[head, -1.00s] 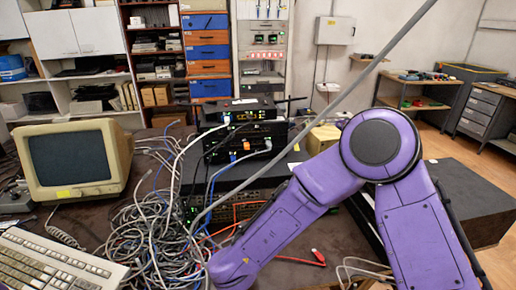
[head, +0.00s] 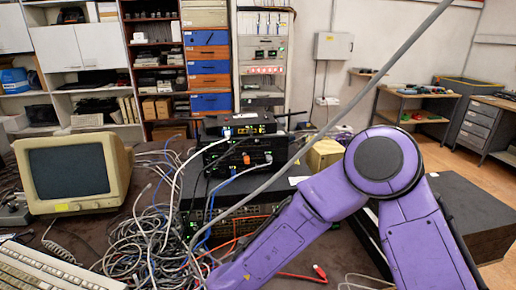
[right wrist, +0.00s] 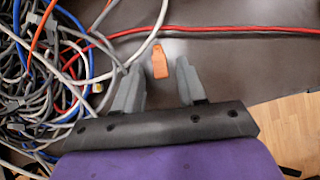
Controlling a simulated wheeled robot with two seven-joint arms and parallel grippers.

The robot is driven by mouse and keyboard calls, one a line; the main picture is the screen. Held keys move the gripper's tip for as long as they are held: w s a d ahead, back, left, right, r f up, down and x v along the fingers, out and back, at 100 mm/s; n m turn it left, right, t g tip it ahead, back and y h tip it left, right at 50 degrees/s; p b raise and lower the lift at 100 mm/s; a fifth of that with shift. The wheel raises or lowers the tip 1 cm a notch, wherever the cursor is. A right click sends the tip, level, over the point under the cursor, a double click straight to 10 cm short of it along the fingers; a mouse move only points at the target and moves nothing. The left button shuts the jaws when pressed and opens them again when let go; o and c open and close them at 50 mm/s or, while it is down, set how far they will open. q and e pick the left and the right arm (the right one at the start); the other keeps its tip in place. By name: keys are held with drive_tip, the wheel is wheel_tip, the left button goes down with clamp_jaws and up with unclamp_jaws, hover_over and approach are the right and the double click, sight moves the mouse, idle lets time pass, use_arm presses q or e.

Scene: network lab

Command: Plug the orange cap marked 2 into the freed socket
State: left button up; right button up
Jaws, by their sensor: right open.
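A small orange cap (right wrist: 159,62) lies on the dark table in the right wrist view. No number can be read on it. My right gripper (right wrist: 160,76) is open, with one grey finger on each side of the cap in the picture; I cannot tell whether they touch it. In the head view my purple right arm reaches down to the bottom edge, and its gripper is out of frame. Another orange piece (head: 246,158) shows on the front of the middle stacked device (head: 272,157). I cannot make out which socket is free. My left gripper is not in view.
A tangle of grey, blue and orange cables (head: 150,235) covers the table left of the arm. A red cable (right wrist: 215,31) runs just beyond the orange cap. An old monitor (head: 70,172) and a keyboard (head: 50,270) stand at the left. Bare table lies right of the cap.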

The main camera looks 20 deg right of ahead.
clamp_jaws()
drive_tip(key=shift+r, duration=0.1)
drive_tip(key=shift+r+p, duration=2.05)
drive_tip(key=shift+r, duration=0.4)
drive_tip(key=c, duration=0.6)
unclamp_jaws()
clamp_jaws()
